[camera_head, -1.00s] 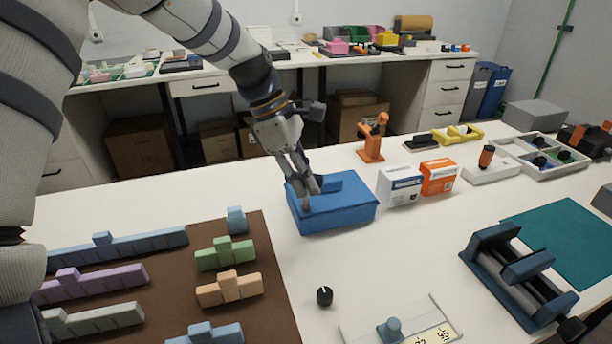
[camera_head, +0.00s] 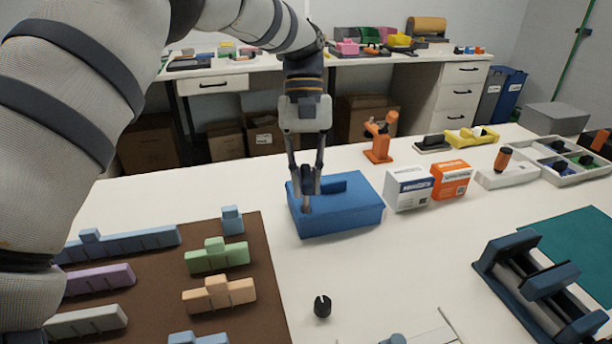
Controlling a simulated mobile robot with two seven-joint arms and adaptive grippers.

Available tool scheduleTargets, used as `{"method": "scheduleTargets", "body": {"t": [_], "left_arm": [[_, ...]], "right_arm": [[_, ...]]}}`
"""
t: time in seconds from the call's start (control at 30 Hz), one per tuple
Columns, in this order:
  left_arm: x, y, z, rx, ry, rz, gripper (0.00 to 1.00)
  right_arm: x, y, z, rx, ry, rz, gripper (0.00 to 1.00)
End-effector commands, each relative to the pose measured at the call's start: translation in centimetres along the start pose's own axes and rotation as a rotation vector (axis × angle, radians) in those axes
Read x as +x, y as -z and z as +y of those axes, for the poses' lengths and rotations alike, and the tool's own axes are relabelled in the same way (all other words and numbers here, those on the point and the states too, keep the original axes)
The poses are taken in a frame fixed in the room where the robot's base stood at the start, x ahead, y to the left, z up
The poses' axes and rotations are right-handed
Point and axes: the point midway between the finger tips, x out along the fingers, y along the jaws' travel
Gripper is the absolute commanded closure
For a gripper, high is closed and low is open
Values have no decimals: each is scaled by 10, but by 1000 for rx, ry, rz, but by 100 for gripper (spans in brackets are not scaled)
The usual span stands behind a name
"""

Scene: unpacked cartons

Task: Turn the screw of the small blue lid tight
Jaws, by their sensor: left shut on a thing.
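The small blue lid (camera_head: 355,201) forms the top of a blue box in the middle of the table, with a raised blue bar on it. My left gripper (camera_head: 309,190) points down over the left part of this lid. Its fingers are closed together around the screw there, which they almost wholly hide. How far the screw sits in the lid cannot be seen. My right gripper is out of view.
White (camera_head: 409,189) and orange (camera_head: 452,180) cartons stand right of the box, an orange stand (camera_head: 378,140) behind it. A black knob (camera_head: 322,306) lies in front. A brown mat (camera_head: 245,290) with coloured blocks is left, a dark blue fixture (camera_head: 540,285) right.

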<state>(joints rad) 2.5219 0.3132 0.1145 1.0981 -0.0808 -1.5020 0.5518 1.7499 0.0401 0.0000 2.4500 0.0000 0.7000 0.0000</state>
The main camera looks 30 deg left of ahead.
Motion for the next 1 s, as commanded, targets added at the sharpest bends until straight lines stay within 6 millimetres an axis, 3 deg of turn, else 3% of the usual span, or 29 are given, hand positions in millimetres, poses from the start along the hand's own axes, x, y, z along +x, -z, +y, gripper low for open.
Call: {"method": "scheduleTargets", "body": {"t": [0.13,0.47,1.0], "left_arm": [[-2,-2,-1,-79,-34,-1,100],[-2,-1,0,-100,-43,0,100],[-40,-18,0,-98,-45,2,100]], "right_arm": [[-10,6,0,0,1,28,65],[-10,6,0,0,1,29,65],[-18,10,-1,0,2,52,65]]}}
